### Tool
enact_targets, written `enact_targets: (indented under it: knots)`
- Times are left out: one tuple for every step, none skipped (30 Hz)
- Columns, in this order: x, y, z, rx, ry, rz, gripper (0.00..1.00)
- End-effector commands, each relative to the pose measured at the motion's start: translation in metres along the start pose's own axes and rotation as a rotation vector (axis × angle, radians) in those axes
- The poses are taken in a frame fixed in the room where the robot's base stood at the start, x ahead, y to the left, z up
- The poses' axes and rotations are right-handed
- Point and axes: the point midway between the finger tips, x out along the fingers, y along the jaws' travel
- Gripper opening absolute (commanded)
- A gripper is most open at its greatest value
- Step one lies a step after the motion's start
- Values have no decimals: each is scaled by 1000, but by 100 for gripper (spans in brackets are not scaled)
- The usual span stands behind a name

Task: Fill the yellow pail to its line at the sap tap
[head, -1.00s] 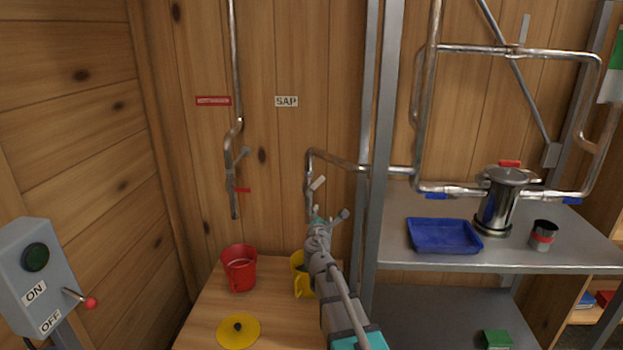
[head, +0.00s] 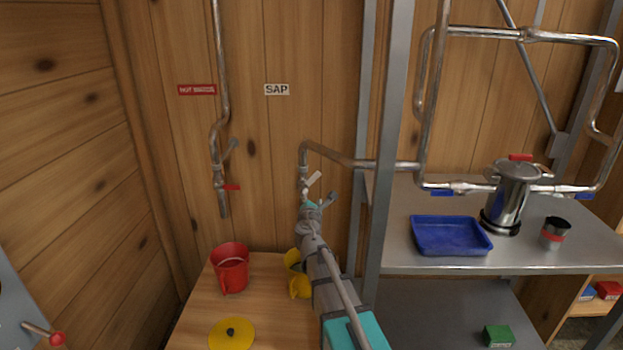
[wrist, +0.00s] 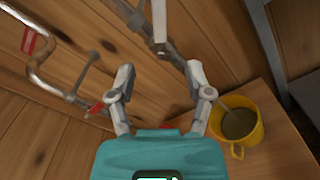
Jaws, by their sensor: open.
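The yellow pail (head: 297,290) stands on the wooden counter, partly hidden by my arm in the head view. The wrist view shows it (wrist: 256,128) at lower right, with brownish liquid inside and a pale streak reaching the liquid; no fill line is readable. The sap tap (head: 304,184) ends the pipe right of the SAP sign, above the pail. Its pale lever (head: 314,179) sticks out to the right; it also shows in the wrist view (wrist: 160,26). My gripper (head: 316,203) is open and empty just below the lever (wrist: 160,78), apparently apart from it.
A red pail (head: 230,270) and a yellow lid (head: 231,334) are on the counter at left. A metal shelf post (head: 385,190) stands close right of my arm. A blue tray (head: 450,237) lies on the shelf.

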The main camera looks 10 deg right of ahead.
Motion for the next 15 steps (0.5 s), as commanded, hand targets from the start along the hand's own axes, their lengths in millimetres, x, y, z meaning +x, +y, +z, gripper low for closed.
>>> enact_targets:
  knots:
    - [0, 0, 0, 0, 1, 1, 66]
    - [0, 1, -1, 0, 1, 1, 66]
    - [0, 1, -1, 0, 1, 1, 66]
    - [1, 1, -1, 0, 1, 1, 66]
    - [2, 1, -1, 0, 1, 1, 66]
    - [3, 1, -1, 0, 1, 2, 66]
    - [4, 1, -1, 0, 1, 2, 66]
    - [6, 2, -1, 0, 1, 2, 66]
    - [8, 2, -2, 0, 2, 2, 66]
    - [11, 2, -2, 0, 2, 2, 66]
    - [13, 2, -2, 0, 2, 2, 66]
    - [17, 2, -2, 0, 2, 2, 66]
    - [20, 2, -2, 0, 2, 2, 66]
    - [24, 2, -2, 0, 2, 2, 66]
    - [29, 2, -2, 0, 2, 2, 66]
